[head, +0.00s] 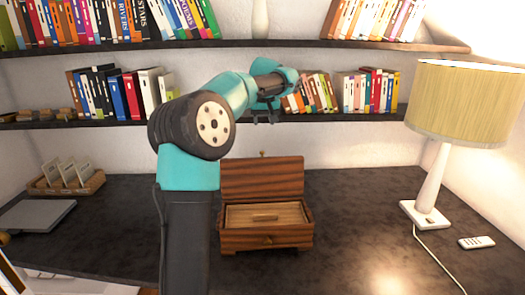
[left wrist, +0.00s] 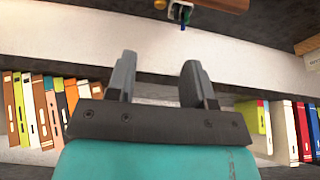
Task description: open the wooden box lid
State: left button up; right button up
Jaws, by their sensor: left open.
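The wooden box (head: 290,238) stands on the dark desk. Its striped brown lid (head: 262,180) stands upright at the back, so the box is open at the top. A small knob shows at the lid's upper edge. A lighter wooden panel with a small bar shows inside the box. My left gripper (head: 264,117) is above and behind the lid in the picture, in front of the lower bookshelf, apart from the box. In the left wrist view its two fingers (left wrist: 160,80) are spread with nothing between them. My right gripper is not in view.
The lamp (head: 430,170) and a remote (head: 477,242) stand at the right of the desk (head: 365,215). A card tray (head: 85,185) and a grey flat device (head: 35,215) are at the left. The book-filled lower shelf (head: 340,117) is close to the left gripper.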

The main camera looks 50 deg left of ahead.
aim_at(262, 152)
pick_arm(q)
jog(key=x, duration=1.6)
jog(key=shift+f, duration=0.1)
jog(key=shift+c, duration=0.4)
grip_shut()
